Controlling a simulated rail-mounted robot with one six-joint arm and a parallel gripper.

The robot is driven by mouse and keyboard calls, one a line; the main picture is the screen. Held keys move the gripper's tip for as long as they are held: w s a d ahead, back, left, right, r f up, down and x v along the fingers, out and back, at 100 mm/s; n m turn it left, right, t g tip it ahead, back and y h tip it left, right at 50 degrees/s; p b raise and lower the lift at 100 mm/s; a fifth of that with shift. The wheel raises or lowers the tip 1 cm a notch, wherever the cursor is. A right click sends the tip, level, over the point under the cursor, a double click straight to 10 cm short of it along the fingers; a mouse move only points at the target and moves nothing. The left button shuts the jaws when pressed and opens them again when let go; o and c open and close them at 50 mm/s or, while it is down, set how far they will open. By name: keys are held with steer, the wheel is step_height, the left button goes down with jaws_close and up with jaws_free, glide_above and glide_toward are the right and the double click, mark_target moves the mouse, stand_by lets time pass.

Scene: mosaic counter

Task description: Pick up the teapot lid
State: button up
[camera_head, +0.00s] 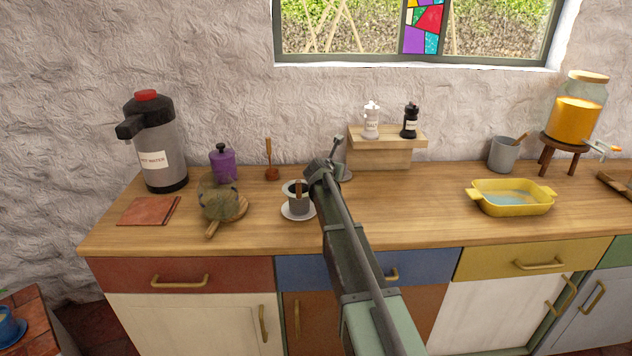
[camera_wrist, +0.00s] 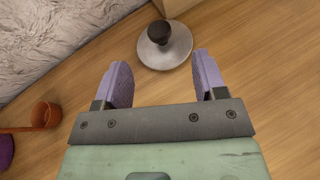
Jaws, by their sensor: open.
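The teapot lid is a round pale grey disc with a dark knob. In the wrist view the lid (camera_wrist: 177,52) lies flat on the wooden counter, knob up, just ahead of my gripper (camera_wrist: 161,76). My gripper is open, with its two purple fingers apart and empty. The lid's near edge reaches toward the gap between the fingertips, and I see no contact. In the head view my arm covers much of that spot, and part of the lid (camera_head: 346,175) shows just right of it. A glass teapot (camera_head: 219,203) stands on a round wooden board at the left.
A wooden shelf box (camera_head: 378,153) with two shakers stands right behind the lid. A yellow dish (camera_head: 512,199) is farther right.

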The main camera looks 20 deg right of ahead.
steer(key=shift+w+a+n, duration=0.25)
steer(key=shift+n, duration=0.25)
steer(key=shift+b+x, duration=0.4)
steer(key=shift+x, duration=0.9)
steer(key=b+x, duration=0.2)
steer(key=x, duration=0.3)
steer(key=shift+s+d+f, duration=0.1)
steer(key=shift+d, duration=0.1)
steer(key=shift+c, duration=0.3)
steer(key=c, duration=1)
